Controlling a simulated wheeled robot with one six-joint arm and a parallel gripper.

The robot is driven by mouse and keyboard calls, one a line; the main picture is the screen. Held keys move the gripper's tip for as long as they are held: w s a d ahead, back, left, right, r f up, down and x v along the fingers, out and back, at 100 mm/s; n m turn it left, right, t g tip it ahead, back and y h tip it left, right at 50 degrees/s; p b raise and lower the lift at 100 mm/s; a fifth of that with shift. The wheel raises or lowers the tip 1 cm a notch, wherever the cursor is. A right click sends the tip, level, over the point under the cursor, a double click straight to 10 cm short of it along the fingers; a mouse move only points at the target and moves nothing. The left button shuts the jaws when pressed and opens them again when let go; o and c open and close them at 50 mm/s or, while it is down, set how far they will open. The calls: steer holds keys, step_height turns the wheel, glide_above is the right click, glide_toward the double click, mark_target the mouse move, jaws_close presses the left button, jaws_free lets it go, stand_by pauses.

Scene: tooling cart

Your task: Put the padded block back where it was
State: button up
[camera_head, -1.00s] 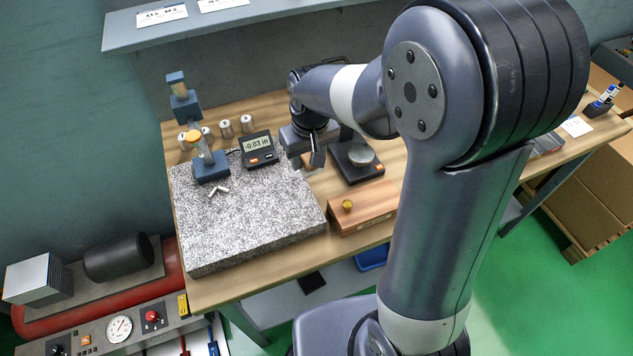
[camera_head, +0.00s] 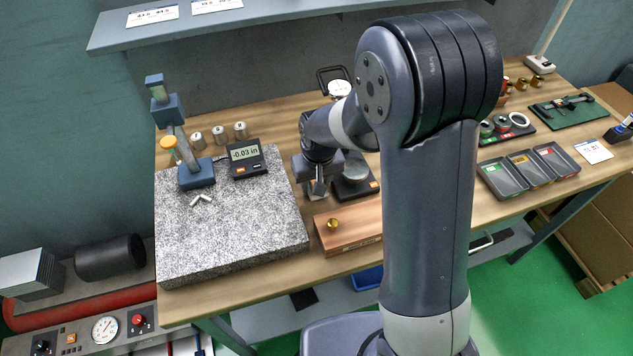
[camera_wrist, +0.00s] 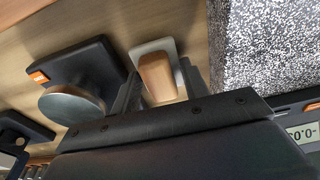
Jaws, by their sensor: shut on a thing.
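The padded block is a tan, rounded block (camera_wrist: 160,82) in the wrist view. It sits between the two fingers of my gripper (camera_wrist: 160,72), which is shut on it. A pale square (camera_wrist: 150,48) shows around its far end; I cannot tell whether it is part of the block or lies on the bench. In the head view my gripper (camera_head: 318,187) points down over the wooden bench, between the granite plate (camera_head: 225,245) and the small scale (camera_head: 357,188). The block is not clearly visible there. Whether it touches the bench is unclear.
The granite plate lies close beside my gripper in the wrist view (camera_wrist: 265,45), and the scale with its round pan (camera_wrist: 72,104) is on the other side. A wooden box with a brass knob (camera_head: 350,230) stands at the front.

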steer(key=shift+f, duration=0.5)
steer(key=shift+f, duration=0.1)
steer(key=o, duration=0.7)
steer(key=shift+c, duration=0.2)
step_height(320, 180, up, 12)
steer(key=s, duration=0.1)
steer(key=shift+s+d+b, duration=0.25)
steer(key=shift+s+b, duration=0.15)
